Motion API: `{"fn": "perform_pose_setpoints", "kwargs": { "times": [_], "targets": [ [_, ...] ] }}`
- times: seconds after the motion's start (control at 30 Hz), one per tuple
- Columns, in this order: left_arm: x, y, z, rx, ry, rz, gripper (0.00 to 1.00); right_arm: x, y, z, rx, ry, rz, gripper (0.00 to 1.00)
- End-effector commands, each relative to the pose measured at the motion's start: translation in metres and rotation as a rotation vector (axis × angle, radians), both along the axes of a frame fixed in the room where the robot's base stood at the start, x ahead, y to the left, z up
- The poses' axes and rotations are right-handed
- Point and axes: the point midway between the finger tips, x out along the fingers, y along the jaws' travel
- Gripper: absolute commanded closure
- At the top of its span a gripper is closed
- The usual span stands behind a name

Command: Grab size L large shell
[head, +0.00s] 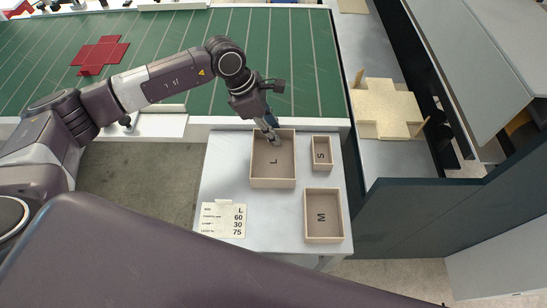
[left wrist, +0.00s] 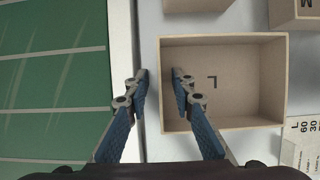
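The size L large shell is an open, light wooden box (head: 273,183) with an L on its floor, lying on a pale table. It also fills the middle of the left wrist view (left wrist: 245,105). My left gripper (head: 270,137) is at its wall nearest the green conveyor. In the left wrist view the left gripper (left wrist: 161,76) is open, with one finger outside that wall and the other inside. A gap shows between the fingers and the wall; whether either touches it is unclear. My right gripper is not in view.
The small S box (head: 321,153) and the medium M box (head: 323,215) stand right of the large shell. A size card (head: 223,219) lies at front left. The conveyor (head: 290,60) runs behind, bearing a red cross-shaped sheet (head: 101,54). A wooden box piece (head: 385,108) is at right.

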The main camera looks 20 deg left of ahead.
Motion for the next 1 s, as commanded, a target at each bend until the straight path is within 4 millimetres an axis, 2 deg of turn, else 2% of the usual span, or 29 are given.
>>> {"fn": "perform_pose_setpoints", "kwargs": {
  "times": [0.03, 0.23, 0.27, 0.7, 0.93, 1.0],
  "targets": [
    [0.0, 0.0, 0.0, 0.0, 0.0, 0.0, 0.77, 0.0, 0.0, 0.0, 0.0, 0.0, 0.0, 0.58],
    [0.0, 0.0, 0.0, 0.0, 0.0, 0.0, 0.99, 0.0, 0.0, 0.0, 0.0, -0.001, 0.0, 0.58],
    [0.0, 0.0, 0.0, 0.0, 0.0, 0.0, 1.0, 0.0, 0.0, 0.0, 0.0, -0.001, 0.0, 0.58],
    [0.0, 0.0, 0.001, 0.0, 0.0, 0.0, 1.0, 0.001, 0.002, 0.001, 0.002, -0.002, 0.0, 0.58],
    [0.0, 0.0, 0.009, 0.0, 0.0, 0.0, 1.0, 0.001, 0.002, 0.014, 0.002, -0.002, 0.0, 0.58],
    [0.002, -0.001, 0.016, -0.003, -0.005, 0.0, 1.0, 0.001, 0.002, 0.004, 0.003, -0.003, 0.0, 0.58]
  ]
}}
